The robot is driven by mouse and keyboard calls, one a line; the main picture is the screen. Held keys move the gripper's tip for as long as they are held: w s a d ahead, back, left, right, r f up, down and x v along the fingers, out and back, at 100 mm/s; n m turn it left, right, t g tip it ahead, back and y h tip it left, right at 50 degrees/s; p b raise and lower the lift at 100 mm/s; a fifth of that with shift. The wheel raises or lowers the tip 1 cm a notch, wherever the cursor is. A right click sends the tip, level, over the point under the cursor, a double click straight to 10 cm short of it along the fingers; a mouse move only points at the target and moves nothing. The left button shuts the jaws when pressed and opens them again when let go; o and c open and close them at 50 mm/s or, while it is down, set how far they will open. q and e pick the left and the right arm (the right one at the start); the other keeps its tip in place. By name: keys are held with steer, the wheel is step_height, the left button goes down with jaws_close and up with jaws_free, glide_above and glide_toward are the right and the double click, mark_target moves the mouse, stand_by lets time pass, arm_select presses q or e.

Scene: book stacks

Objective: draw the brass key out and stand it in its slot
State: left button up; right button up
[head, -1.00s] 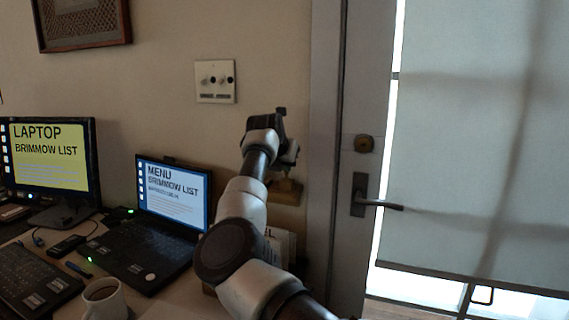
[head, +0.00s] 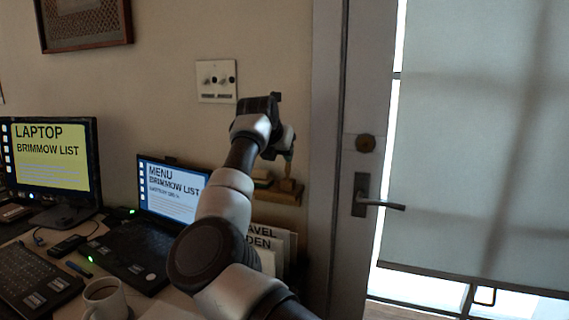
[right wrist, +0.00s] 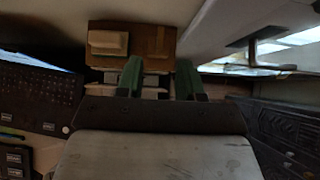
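I cannot make out a brass key or its slot for certain in either view. My right gripper (head: 288,153) is up by the wall, pointing down above a small wooden shelf (head: 285,197). In the right wrist view its two green-tipped fingers (right wrist: 158,70) are spread apart with nothing clearly between them. The same shelf (right wrist: 158,42) lies just beyond the fingertips, with a pale block (right wrist: 108,42) on its left part. A small brown upright piece (head: 289,180) stands on the shelf beneath the gripper; what it is I cannot tell. My left gripper is out of view.
Books (head: 266,245) stand below the shelf, partly behind my arm. A laptop (head: 130,250), a monitor (head: 50,155) and a mug (head: 105,300) occupy the desk at left. A door with a handle (head: 375,202) is close on the right. A plate (head: 216,82) is on the wall.

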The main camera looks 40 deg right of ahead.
steer(key=v, duration=0.5)
steer(key=shift+d, duration=0.1)
stand_by(0.3)
